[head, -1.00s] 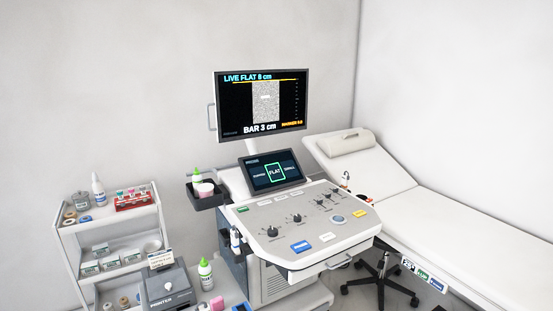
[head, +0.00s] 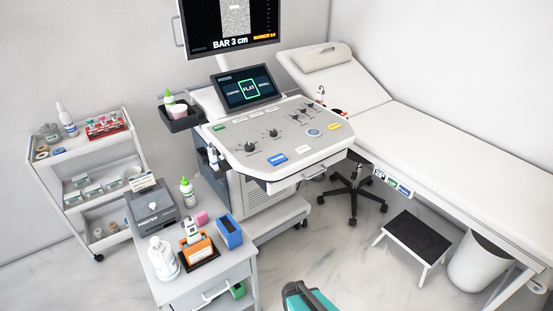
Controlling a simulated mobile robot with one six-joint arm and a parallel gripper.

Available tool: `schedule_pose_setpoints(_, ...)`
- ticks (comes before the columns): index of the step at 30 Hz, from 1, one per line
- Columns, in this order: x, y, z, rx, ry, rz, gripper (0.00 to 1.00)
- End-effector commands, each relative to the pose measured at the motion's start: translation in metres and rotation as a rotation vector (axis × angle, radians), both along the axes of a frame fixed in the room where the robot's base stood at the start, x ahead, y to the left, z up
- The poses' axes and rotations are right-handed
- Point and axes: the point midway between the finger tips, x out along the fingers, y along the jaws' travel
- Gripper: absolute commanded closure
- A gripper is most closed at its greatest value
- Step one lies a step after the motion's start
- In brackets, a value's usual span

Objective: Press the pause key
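The ultrasound console's grey control panel (head: 235,140) stands in the middle of the head view. It carries a blue key (head: 277,159) and a white key (head: 303,149) near its front edge. A yellow key (head: 334,127) is at the right and a small green key (head: 219,127) at the left. The key labels are too small to read, so I cannot tell which is the pause key. Dark knobs, sliders and a round trackball (head: 313,133) are also on the panel. My gripper is not in view.
A screen (head: 232,25) and a touch display (head: 247,88) rise behind the panel. A cart with a printer (head: 152,212) and bottles is at the front left. An exam bed (head: 440,150), stool (head: 355,190) and step (head: 415,238) are at the right. A teal and grey shape (head: 308,300) is at the bottom edge.

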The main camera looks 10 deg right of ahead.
Motion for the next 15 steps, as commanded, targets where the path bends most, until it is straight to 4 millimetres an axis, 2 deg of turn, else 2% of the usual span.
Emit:
schedule_pose_setpoints(1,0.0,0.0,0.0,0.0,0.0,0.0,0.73)
schedule_pose_setpoints(6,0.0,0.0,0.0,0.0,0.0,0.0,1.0)
schedule_pose_setpoints(15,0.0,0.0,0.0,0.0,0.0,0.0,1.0)
